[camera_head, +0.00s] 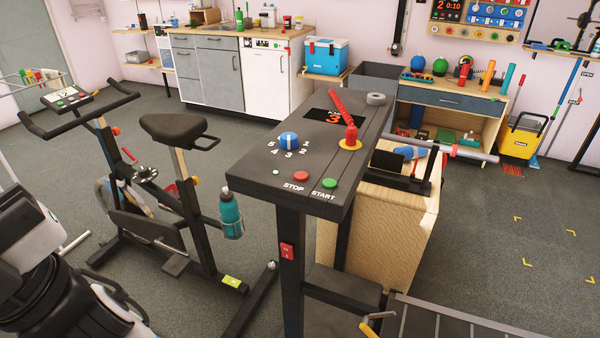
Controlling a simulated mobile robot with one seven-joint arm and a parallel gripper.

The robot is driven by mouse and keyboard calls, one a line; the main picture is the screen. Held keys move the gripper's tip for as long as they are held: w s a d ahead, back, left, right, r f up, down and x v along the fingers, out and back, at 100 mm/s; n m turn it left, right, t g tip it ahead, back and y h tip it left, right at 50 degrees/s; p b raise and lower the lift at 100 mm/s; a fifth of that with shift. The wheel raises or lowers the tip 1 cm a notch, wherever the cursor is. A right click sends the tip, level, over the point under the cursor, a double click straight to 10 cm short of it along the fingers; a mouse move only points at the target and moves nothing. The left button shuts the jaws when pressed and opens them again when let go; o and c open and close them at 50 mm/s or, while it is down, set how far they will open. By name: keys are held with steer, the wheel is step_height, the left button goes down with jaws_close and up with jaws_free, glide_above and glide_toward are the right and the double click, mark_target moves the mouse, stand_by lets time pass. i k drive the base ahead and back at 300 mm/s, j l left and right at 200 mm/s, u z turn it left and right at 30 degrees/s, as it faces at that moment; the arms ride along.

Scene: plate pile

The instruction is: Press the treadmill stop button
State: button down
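The treadmill console (240,166) is a dark, flat-topped panel on a post in the middle of the head view. The red stop button (301,176) is at its near edge, above the printed word STOP. A green start button (329,183) is to its right, above the word START. Nothing covers the stop button. My gripper is not in view.
A grey tape roll (375,99) lies on the console's far end. A red switch (287,250) is on the post. An exercise bike (172,128) with a teal bottle (230,214) stands left. Floor is open at right.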

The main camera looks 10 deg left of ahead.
mark_target(299, 175)
steer(key=u, duration=2.25)
steer(key=k+l, duration=0.3)
steer(key=l, duration=0.15)
steer(key=k+l, duration=0.3)
steer(key=l, duration=0.15)
steer(key=k+l, duration=0.3)
steer(key=l, duration=0.15)
